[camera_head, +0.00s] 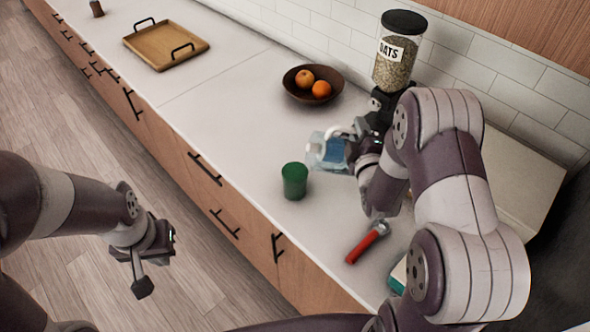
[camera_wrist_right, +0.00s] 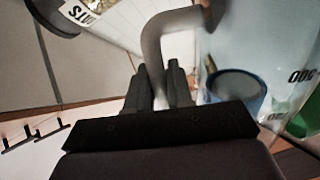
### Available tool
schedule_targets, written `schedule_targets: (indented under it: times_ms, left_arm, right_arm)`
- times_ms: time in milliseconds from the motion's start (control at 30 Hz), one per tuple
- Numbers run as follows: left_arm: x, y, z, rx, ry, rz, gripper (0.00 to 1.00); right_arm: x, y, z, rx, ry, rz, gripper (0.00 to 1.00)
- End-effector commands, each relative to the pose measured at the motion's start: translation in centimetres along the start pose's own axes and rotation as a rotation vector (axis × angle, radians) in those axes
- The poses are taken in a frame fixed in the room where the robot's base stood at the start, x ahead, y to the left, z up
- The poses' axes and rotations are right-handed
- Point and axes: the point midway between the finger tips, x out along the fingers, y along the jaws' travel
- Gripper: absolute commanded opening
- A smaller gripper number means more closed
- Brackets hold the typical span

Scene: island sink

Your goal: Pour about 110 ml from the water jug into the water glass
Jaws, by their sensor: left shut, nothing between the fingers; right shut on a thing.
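The water jug (camera_head: 325,152) is clear and light blue, behind and slightly right of the green glass (camera_head: 294,181) in the head view. My right gripper (camera_head: 352,143) is shut on the jug's handle. In the right wrist view, the grey handle (camera_wrist_right: 160,40) meets the fingers, and the jug's marked wall (camera_wrist_right: 270,50) shows blue water inside. The jug looks tilted in the head view; how far I cannot tell. The green glass stands upright on the counter; its contents are not clear. My left gripper (camera_head: 142,283) is shut and empty, over the floor.
A bowl of oranges (camera_head: 312,85) and an oats jar (camera_head: 398,50) stand behind the jug. A red-handled tool (camera_head: 366,243) lies to the right of the glass. A wooden tray (camera_head: 165,45) is at the far left. The counter left of the glass is clear.

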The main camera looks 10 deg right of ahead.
Motion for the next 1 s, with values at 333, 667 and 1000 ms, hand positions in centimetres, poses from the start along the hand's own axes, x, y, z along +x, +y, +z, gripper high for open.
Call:
schedule_targets:
  times_ms: [333,667,1000]
  left_arm:
    - [-0.3,0.0,0.0,0.0,0.0,0.0,0.0]
    - [-0.6,0.0,-0.1,0.0,0.0,0.0,0.0]
    - [-0.6,0.0,-0.1,0.0,0.0,0.0,0.0]
  right_arm:
    - [0.0,0.5,-1.1,-0.045,-0.002,0.005,0.0]
    - [0.0,0.7,-2.2,-0.091,-0.005,0.005,0.0]
    - [0.0,0.8,-2.7,-0.113,-0.008,0.004,0.0]
